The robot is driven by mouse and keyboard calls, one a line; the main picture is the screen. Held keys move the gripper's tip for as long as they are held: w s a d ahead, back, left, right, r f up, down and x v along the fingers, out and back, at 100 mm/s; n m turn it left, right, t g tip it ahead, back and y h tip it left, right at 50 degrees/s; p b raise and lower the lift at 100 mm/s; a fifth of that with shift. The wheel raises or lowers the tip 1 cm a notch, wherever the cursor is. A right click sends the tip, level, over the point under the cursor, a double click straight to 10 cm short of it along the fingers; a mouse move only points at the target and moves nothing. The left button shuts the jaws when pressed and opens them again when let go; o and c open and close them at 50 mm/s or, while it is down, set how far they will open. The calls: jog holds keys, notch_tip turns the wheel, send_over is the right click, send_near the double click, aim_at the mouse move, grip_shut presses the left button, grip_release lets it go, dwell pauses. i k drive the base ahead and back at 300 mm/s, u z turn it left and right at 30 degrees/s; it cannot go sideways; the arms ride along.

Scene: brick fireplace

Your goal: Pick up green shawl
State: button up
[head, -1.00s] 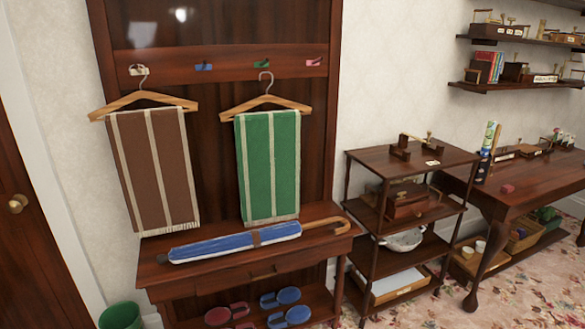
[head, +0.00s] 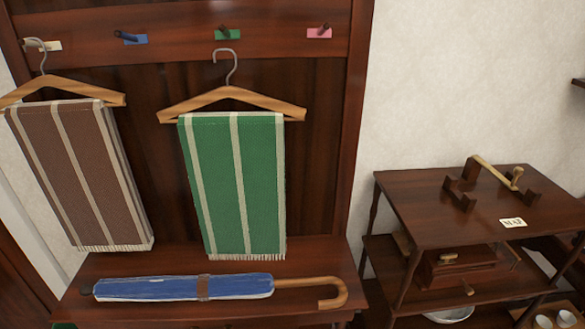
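The green shawl (head: 236,180) has pale stripes and a fringed lower edge. It is draped over a wooden hanger (head: 232,98) in front of the dark wood panel of the hall stand. The hanger's metal hook rises to just below the green-tagged peg (head: 227,34). Whether the hook touches the peg is hard to tell. The shawl's fringe hangs close to the stand's shelf. My gripper is not in view.
A brown striped shawl (head: 78,175) hangs on another hanger at the left. A blue umbrella (head: 180,288) with a curved wooden handle lies on the stand's shelf (head: 330,248) below the shawls. A tiered wooden shelf unit (head: 420,210) stands at the right.

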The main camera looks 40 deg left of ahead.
aim_at(235, 161)
jog(key=u, duration=0.05)
jog(key=i, duration=0.95)
jog(key=u, duration=3.65)
